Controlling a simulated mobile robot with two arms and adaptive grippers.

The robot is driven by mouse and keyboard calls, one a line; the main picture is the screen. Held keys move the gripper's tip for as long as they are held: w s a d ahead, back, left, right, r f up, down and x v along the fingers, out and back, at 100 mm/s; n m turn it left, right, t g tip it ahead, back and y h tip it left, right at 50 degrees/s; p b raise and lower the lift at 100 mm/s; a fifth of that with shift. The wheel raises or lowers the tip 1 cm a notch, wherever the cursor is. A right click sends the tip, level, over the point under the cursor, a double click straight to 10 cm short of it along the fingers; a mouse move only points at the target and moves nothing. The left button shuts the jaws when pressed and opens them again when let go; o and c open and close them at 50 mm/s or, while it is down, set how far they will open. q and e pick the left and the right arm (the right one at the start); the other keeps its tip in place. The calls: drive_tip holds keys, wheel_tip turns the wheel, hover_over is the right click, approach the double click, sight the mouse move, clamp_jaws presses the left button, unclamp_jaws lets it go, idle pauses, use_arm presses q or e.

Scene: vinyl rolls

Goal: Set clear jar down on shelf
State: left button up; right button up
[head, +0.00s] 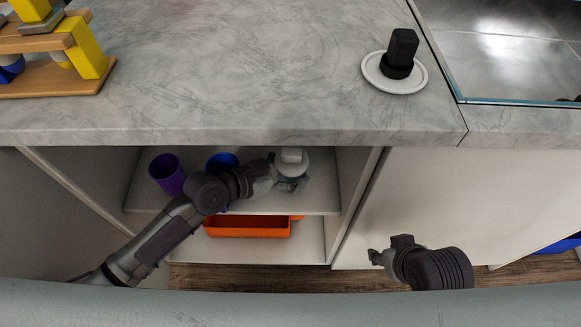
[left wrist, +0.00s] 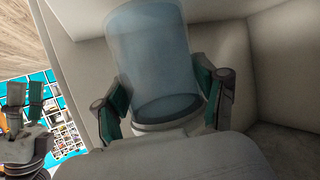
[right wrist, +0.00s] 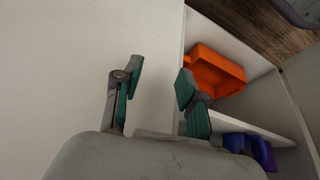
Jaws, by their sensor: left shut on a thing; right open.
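The clear jar (head: 293,183) with a white lid (head: 291,156) is inside the open cabinet, at the right part of the upper shelf (head: 318,205). My left gripper (head: 272,173) reaches in from the left and is shut on the jar. In the left wrist view the bluish see-through jar (left wrist: 158,50) sits between both fingers (left wrist: 166,90). I cannot tell whether the jar's base touches the shelf. My right gripper (head: 384,254) is open and empty in front of the cabinet's right side; its spread fingers show in the right wrist view (right wrist: 158,88).
A purple cup (head: 166,174) and a blue cup (head: 220,161) stand on the same shelf, left of the jar. An orange bin (head: 250,228) is on the level below. The marble counter (head: 240,70) overhangs the shelf, and a side wall (head: 355,195) bounds it at right.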

sight(371, 225)
use_arm(q)
drive_tip(key=shift+f+b, duration=0.45)
drive_tip(key=shift+f, duration=0.1)
use_arm(e)
drive_tip(key=shift+w+a+r+t+y, duration=0.1)
drive_tip(key=shift+w+a+r+t, duration=0.25)
drive_tip(key=shift+w, duration=0.35)
drive_tip(key=shift+w+a+r+t+y, duration=0.1)
drive_tip(key=shift+w+a+t, duration=0.1)
drive_tip(key=shift+w+t, duration=0.4)
drive_tip(key=shift+w+a+r+t+y, duration=0.1)
drive_tip(key=shift+w+a+r+t, duration=0.15)
drive_tip(key=shift+w, duration=0.55)
use_arm(q)
drive_tip(key=shift+s+d+f+b, duration=0.1)
drive_tip(key=shift+f+b, duration=0.25)
use_arm(e)
drive_tip(key=shift+w+f+t, duration=0.15)
drive_tip(key=shift+w+t, duration=0.1)
drive_tip(key=shift+t, duration=0.25)
